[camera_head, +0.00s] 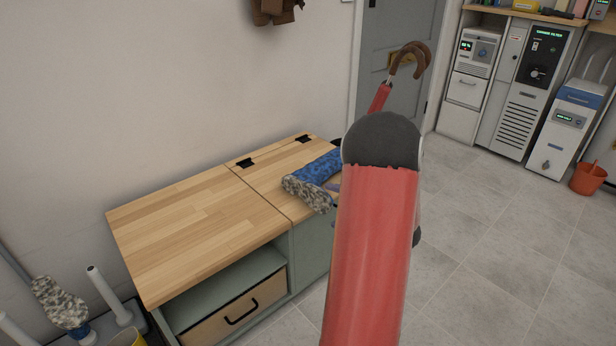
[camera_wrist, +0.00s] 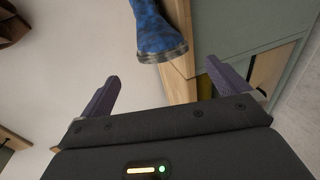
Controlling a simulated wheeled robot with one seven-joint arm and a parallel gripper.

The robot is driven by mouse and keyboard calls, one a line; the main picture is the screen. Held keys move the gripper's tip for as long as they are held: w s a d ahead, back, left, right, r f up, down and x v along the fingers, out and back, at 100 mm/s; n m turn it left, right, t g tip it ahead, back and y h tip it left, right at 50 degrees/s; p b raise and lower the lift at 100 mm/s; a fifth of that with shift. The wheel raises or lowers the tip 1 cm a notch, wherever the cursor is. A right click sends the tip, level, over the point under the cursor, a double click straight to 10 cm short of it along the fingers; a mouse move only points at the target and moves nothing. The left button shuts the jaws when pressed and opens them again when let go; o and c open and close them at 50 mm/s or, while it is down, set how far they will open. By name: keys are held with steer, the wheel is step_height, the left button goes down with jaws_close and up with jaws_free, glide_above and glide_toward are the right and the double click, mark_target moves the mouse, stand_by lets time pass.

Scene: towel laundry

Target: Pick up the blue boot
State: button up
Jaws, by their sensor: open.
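The blue boot (camera_head: 318,167) lies on the wooden bench top, with a blue mottled surface and a grey speckled part at its near end. My arm hides what lies to its right. In the wrist view the boot (camera_wrist: 157,32) shows at the top centre, with a grey edge at its lower end; its upper part is cut off. My gripper (camera_wrist: 162,72) is open, its two purple fingers spread wide and empty. The boot is beyond the fingertips, in line with the gap between them. In the head view my gripper is mostly hidden behind my arm, with a bit of purple beside the boot.
The wooden bench (camera_head: 195,228) stands against the wall, its left top clear, with a drawer (camera_head: 228,309) below. A red umbrella with a brown hooked handle (camera_head: 411,59) stands behind my arm. An orange bucket (camera_head: 588,178) stands far right; the tiled floor between is clear.

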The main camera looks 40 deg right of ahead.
mark_target(319, 212)
steer(key=shift+s+f, duration=0.1)
steer(key=shift+f, duration=0.2)
steer(key=shift+y, duration=0.4)
steer(key=x, duration=0.5)
steer(key=p+x, duration=0.1)
steer(key=x, duration=0.1)
steer(key=shift+w+d, duration=0.35)
steer(key=shift+c, duration=0.4)
steer(key=c, duration=1.4)
steer(key=shift+c, duration=1.4)
steer(key=shift+r, duration=0.15)
